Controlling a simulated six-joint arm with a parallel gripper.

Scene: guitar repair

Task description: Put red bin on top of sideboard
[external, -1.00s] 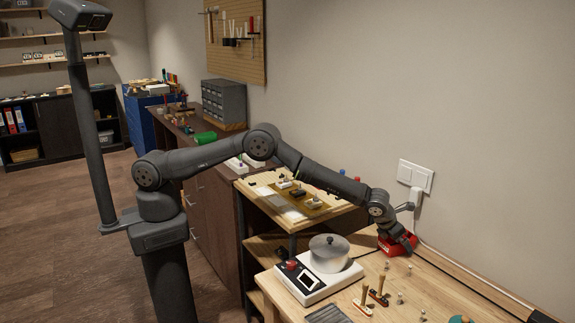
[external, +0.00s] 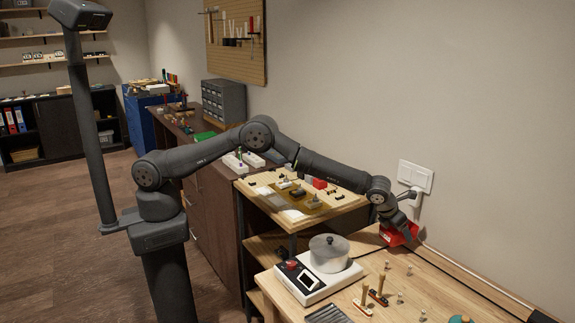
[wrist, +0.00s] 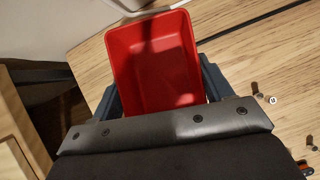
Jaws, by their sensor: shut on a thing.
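The red bin (external: 396,237) is over the back of the wooden workbench (external: 350,300), near the wall, and looks tilted. My gripper (external: 408,227) is shut on it. In the wrist view the open red bin (wrist: 155,65) sits between the two fingers of my gripper (wrist: 160,85), its inside mostly in shadow and looking empty. The sideboard (external: 207,203) is the dark brown cabinet with drawers left of centre, behind my arm. Its top holds several small items, and my arm hides part of it.
A scale with a grey pot (external: 328,252) stands on the workbench, left of the bin. A shelf unit with a light wooden top (external: 345,203) carrying small parts stands between workbench and sideboard. A wall socket (external: 414,177) is close behind my gripper. A grey drawer organiser (external: 224,102) stands on the sideboard.

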